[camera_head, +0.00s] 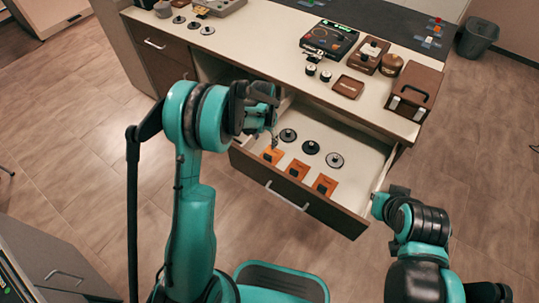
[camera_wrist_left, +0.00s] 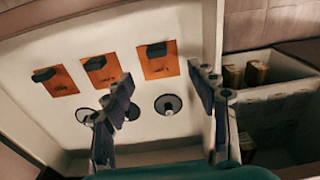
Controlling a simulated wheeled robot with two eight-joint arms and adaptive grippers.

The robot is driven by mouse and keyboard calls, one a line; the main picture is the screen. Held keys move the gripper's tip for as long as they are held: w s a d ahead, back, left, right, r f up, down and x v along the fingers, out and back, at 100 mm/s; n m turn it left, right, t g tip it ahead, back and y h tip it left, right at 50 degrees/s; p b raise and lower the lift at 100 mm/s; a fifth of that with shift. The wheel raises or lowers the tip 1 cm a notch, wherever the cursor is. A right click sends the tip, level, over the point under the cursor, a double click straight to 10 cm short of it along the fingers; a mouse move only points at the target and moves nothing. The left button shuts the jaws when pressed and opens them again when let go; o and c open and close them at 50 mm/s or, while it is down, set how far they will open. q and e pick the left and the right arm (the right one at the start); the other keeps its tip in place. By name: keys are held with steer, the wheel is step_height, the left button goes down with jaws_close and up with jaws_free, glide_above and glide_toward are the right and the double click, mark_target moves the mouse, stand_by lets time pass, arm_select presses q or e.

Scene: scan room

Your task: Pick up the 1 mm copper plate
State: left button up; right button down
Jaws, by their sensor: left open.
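Three orange-copper plates with dark tabs lie in a row inside the open drawer (camera_head: 349,152): one left (camera_head: 271,156), one middle (camera_head: 297,170), one right (camera_head: 325,185). In the left wrist view they show near the top, at left (camera_wrist_left: 58,82), middle (camera_wrist_left: 101,70) and right (camera_wrist_left: 159,62). Their markings are too small to read, so I cannot tell which is 1 mm. My left gripper (camera_head: 271,128) is open and empty above the drawer's left part; its fingers also show in the wrist view (camera_wrist_left: 164,84). My right gripper (camera_head: 379,204) is beside the drawer's right front corner, its fingers unclear.
The countertop (camera_head: 260,45) above holds a boxed set (camera_head: 329,38), brown boxes (camera_head: 415,90) and small weights. Another compartment with boxes (camera_wrist_left: 270,95) adjoins the drawer.

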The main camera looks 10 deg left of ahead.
mark_target(268, 155)
arm_select(q)
steer(key=shift+g, duration=0.3)
steer(key=f, duration=0.5)
steer(key=f+b, duration=0.1)
steer(key=f, duration=0.1)
steer(key=shift+w+d+f, duration=0.1)
steer(key=shift+w+f, duration=0.25)
steer(key=shift+w, duration=0.05)
steer(key=f+b, duration=0.1)
steer(key=f, duration=0.2)
steer(key=f+b, duration=0.1)
steer(key=f, duration=0.1)
steer(key=shift+w+d+b, duration=0.15)
steer(key=shift+d+b, duration=0.15)
steer(key=shift+b, duration=0.05)
steer(key=shift+r, duration=0.15)
steer(key=c, duration=1.3)
